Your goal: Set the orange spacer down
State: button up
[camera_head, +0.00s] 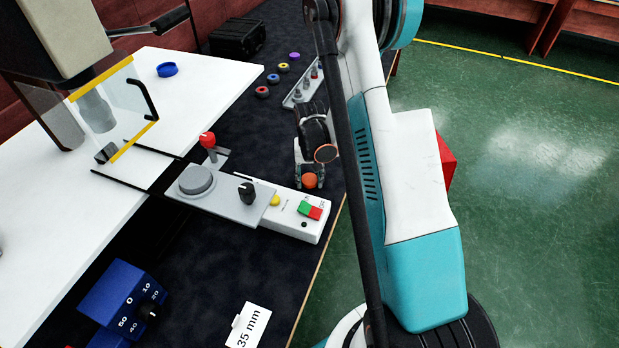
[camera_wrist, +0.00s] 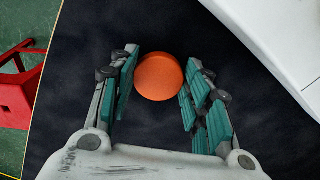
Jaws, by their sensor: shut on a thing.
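The orange spacer (camera_head: 309,180) is a small round disc between the fingertips of my gripper (camera_head: 311,172). In the wrist view the spacer (camera_wrist: 159,76) sits between the teal-padded fingers of my gripper (camera_wrist: 158,82), toward their tips. The gripper is shut on it, and the dark table surface shows below. I cannot tell whether the spacer touches that surface. My arm hides part of the table's right side.
A grey and white control box (camera_head: 296,217) with buttons stands just left and in front of my gripper. A rack with pegs (camera_head: 303,88) and several coloured rings (camera_head: 273,79) lie behind. A red stool (camera_wrist: 14,100) is beyond the edge.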

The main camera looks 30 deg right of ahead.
aim_at(310, 180)
jog(key=shift+f, duration=0.2)
jog(key=o, duration=1)
jog(key=shift+r, duration=0.1)
jog(key=shift+o, duration=0.2)
notch_tip(310, 180, up, 12)
jog(key=p, duration=0.4)
jog(key=shift+r, duration=0.15)
